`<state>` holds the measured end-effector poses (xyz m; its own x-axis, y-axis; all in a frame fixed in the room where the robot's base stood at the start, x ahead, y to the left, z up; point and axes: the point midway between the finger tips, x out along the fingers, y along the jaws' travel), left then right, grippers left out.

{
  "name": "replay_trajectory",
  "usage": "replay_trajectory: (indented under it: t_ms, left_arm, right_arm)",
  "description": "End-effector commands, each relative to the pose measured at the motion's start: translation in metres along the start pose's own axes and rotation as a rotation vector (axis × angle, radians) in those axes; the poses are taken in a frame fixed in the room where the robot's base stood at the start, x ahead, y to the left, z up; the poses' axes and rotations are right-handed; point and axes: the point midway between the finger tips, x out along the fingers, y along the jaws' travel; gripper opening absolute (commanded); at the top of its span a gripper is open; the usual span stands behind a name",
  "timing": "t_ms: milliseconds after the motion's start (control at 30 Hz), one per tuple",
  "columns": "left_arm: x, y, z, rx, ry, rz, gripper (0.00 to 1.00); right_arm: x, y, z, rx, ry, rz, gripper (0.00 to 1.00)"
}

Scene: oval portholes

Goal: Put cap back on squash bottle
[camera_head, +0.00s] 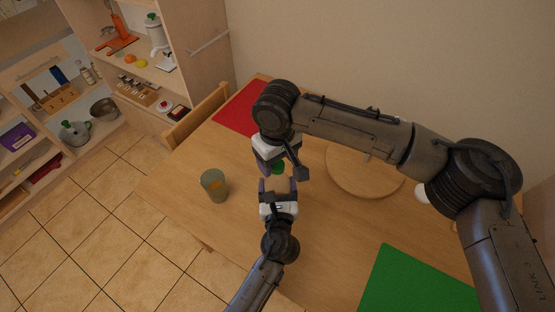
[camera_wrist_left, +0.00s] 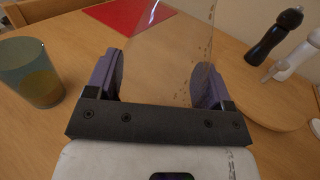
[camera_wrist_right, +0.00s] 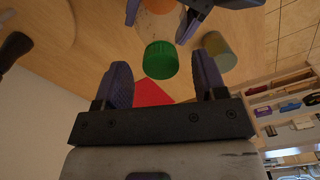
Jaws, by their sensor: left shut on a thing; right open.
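The squash bottle (camera_wrist_left: 160,60) is clear, with orange flecks on its side, and stands between the fingers of my left gripper (camera_head: 278,187), which is shut on it. In the right wrist view the bottle (camera_wrist_right: 158,5) shows orange at the top edge. The green ridged cap (camera_wrist_right: 160,60) lies in line with the bottle, at its top end; I cannot tell whether it is fully seated. The cap also shows in the head view (camera_head: 278,168). My right gripper (camera_head: 281,172) is open above, its fingers to either side of the cap and apart from it.
A tumbler with orange drink (camera_head: 214,186) stands left of the grippers. A round wooden board (camera_head: 365,178), a dark mill (camera_wrist_left: 275,35) and a white one (camera_wrist_left: 300,55) are to the right. A red mat (camera_head: 238,110) and green mat (camera_head: 415,280) lie on the table.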

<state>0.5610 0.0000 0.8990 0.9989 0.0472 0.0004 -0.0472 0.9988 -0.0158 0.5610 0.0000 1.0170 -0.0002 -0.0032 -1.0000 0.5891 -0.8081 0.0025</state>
Motion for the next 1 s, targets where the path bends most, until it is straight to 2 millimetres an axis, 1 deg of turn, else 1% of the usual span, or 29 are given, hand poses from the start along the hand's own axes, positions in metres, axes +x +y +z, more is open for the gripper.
replay_trajectory:
  t_ms: [300, 533, 733, 1000]
  left_arm:
    - [0.0, 0.0, -0.001, 0.0, 0.002, 0.0, 0.09]
    - [0.0, 0.0, -0.001, 0.0, 0.002, 0.0, 0.09]
    - [0.0, 0.0, -0.001, 0.0, 0.002, 0.0, 0.09]
    - [0.0, 0.0, -0.001, 0.0, 0.002, 0.0, 0.09]
  right_arm:
    - [-0.057, 0.0, -0.001, 0.0, 0.004, -0.001, 0.65]
    - [-0.092, 0.0, 0.0, -0.001, 0.003, 0.0, 0.65]
    - [-0.109, 0.0, 0.0, 0.0, 0.001, 0.0, 0.65]
    - [-0.113, 0.0, 0.0, 0.0, 0.001, 0.0, 0.65]
